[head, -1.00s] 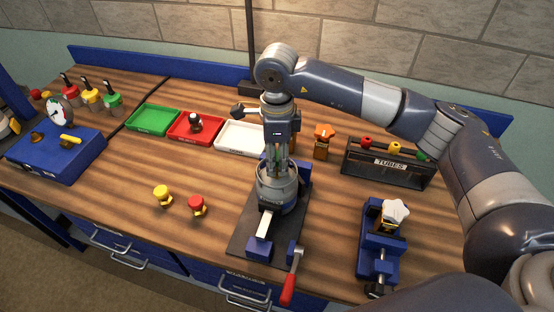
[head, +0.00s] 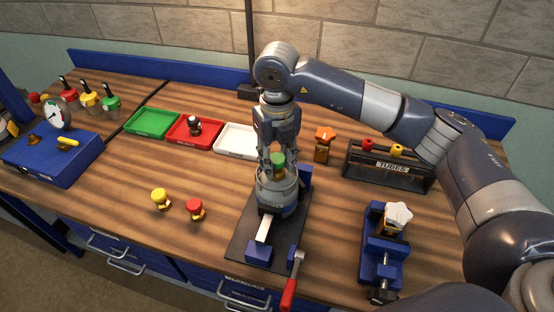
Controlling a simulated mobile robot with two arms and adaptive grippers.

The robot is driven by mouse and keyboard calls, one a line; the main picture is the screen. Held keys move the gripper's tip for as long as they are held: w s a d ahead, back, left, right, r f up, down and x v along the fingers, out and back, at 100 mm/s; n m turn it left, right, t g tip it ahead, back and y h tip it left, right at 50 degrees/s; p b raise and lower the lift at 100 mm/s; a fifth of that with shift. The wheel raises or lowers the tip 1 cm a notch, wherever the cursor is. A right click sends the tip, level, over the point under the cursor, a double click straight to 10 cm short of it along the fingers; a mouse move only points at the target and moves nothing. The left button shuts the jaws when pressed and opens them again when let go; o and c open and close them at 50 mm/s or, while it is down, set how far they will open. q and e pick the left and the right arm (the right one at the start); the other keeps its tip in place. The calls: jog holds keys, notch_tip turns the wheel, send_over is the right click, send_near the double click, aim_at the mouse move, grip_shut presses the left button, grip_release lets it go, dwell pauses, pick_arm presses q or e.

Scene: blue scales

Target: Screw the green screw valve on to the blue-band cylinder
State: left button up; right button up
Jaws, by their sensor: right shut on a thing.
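The grey cylinder (head: 276,195) stands upright, clamped in the blue vise (head: 258,250) in the middle of the bench. Its blue band cannot be made out clearly. The green screw valve (head: 279,160) sits upright at the cylinder's top, its brass lower part at the cylinder's mouth. How far it is seated is hidden by the fingers. My right gripper (head: 277,166) points straight down, shut on the green valve from above. My left gripper is not in view.
Yellow (head: 160,198) and red (head: 195,208) valves stand front left. Green (head: 153,121), red (head: 190,131) and white (head: 236,138) trays line the back. A tubes rack (head: 390,170) and a second vise (head: 382,245) with a white-topped piece are at right.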

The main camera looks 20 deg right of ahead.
jog(key=o, duration=1.2)
